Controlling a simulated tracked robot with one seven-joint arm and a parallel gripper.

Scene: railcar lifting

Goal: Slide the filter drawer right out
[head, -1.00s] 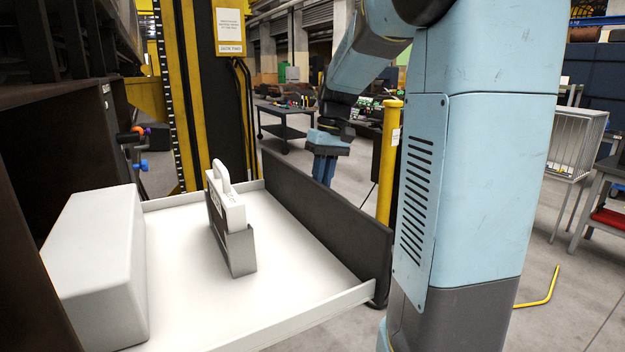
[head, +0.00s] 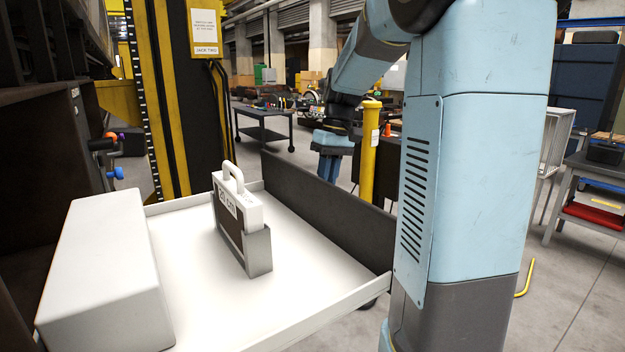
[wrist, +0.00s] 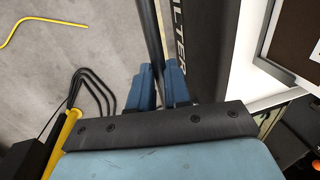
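The filter drawer (head: 205,313) is a white tray with a dark front panel (head: 330,208), standing far out of the dark cabinet at the left. In the wrist view the front panel (wrist: 188,60) bears the letters "ILTER". A dark bar handle (wrist: 151,35) runs alongside it. My gripper (wrist: 160,84) has its blue fingers on both sides of this bar, closed around it. In the head view my gripper (head: 331,165) is beyond the panel, and the panel hides its fingertips.
A white block (head: 105,265) and a handled cartridge in a grey holder (head: 258,252) are in the drawer. A yellow jack column (head: 177,100) stands behind it, a yellow post (head: 369,150) beyond the panel. A work table (head: 575,190) stands right; floor lies between.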

